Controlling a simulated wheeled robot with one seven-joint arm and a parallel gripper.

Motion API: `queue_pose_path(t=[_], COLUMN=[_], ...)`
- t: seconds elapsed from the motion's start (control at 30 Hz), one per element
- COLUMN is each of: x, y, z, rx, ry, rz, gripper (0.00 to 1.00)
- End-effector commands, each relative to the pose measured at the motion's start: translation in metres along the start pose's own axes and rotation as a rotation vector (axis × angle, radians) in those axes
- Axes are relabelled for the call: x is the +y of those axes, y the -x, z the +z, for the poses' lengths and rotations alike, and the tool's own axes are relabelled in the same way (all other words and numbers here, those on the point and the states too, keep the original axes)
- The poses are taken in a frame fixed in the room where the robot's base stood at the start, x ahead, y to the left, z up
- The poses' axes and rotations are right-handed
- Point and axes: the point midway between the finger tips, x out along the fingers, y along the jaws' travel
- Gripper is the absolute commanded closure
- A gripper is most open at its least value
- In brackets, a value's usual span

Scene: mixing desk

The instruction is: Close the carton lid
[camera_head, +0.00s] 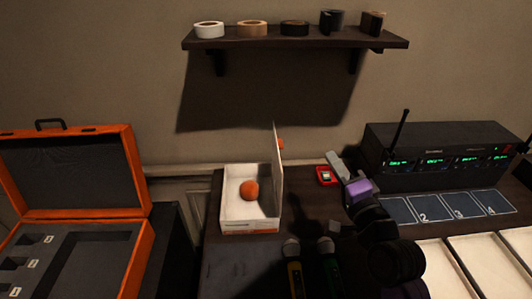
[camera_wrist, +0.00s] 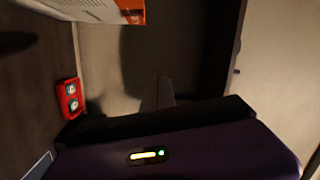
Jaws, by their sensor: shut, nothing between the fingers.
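The white carton (camera_head: 250,226) stands open on the dark desk, with an orange ball (camera_head: 249,189) inside it. Its lid (camera_head: 278,172) stands upright on the carton's right side, seen almost edge-on, with an orange tab near its top. Part of the lid, with orange print and its tab, shows at the top left of the wrist view (camera_wrist: 98,10). My gripper (camera_head: 333,157) is to the right of the lid, apart from it, shut and empty. Its fingers also show in the wrist view (camera_wrist: 158,92).
A small red case (camera_head: 325,176) lies on the desk between carton and gripper; it also shows in the wrist view (camera_wrist: 69,98). A wireless receiver (camera_head: 440,150) sits right. An open orange case (camera_head: 140,205) is left. A shelf (camera_head: 290,39) hangs above.

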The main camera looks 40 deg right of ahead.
Motion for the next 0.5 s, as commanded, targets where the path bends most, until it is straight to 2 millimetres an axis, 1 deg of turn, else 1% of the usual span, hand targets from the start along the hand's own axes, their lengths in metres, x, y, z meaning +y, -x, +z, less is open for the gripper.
queue_pose_path(t=[0.03, 0.1, 0.2, 0.37, 0.5], x=[0.006, 0.016, 0.021, 0.022, 0.022], y=[-0.002, -0.001, -0.001, -0.004, -0.019], z=[0.003, 0.010, 0.016, 0.018, 0.018], rx=[-0.018, -0.041, -0.060, -0.063, -0.063], ry=[-0.072, -0.161, -0.247, -0.296, -0.296], rz=[0.022, 0.053, 0.078, 0.086, 0.084], gripper=[1.00, 1.00, 1.00, 1.00, 1.00])
